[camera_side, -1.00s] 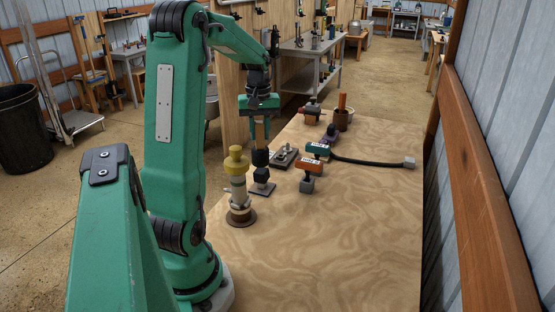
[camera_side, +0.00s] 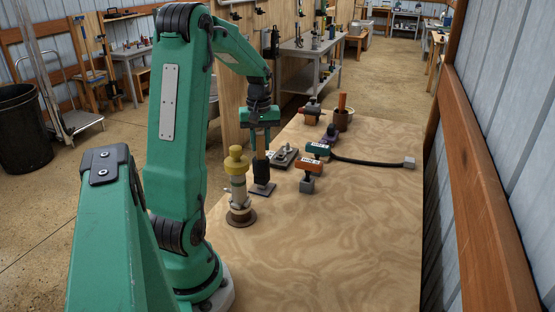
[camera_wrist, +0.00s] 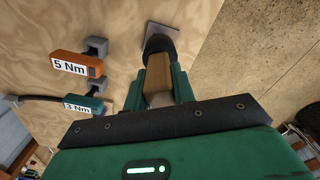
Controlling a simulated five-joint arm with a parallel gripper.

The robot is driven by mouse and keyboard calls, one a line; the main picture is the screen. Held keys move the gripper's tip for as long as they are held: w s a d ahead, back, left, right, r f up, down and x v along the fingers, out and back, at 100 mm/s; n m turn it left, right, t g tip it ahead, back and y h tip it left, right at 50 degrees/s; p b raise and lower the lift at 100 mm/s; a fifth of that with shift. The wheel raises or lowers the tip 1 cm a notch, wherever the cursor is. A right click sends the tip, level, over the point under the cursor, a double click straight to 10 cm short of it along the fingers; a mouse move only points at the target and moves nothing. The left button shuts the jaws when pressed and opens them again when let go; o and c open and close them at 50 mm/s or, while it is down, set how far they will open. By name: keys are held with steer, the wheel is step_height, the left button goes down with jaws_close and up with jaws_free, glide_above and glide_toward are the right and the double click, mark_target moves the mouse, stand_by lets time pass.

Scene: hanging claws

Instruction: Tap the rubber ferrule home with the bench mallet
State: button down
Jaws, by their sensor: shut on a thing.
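My gripper (camera_side: 261,144) is shut on the bench mallet, whose wooden handle (camera_wrist: 158,78) shows between the green fingers in the wrist view. The mallet's dark head (camera_side: 260,168) is directly below the fingers in the side view. It appears to meet a black piece, probably the rubber ferrule (camera_side: 261,182), above a grey square plate (camera_side: 263,189) on the bench. The plate also shows in the wrist view (camera_wrist: 168,32). The two dark parts run together, so I cannot tell where the head ends or how far the ferrule sits down.
A yellow-topped cream post (camera_side: 237,170) on a round brown base stands close, left of the plate. An orange 5 Nm tool (camera_side: 310,166) and a teal 3 Nm tool (camera_side: 317,149) are to the right. The bench front (camera_side: 320,250) is clear.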

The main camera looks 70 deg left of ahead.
steer(key=shift+s+f, duration=0.1)
steer(key=shift+w+a+r, duration=0.15)
steer(key=shift+r, duration=0.75)
steer(key=shift+w+a+r, duration=0.1)
steer(key=shift+r, duration=0.8)
steer(key=shift+r, duration=2.55)
steer(key=shift+d, duration=0.1)
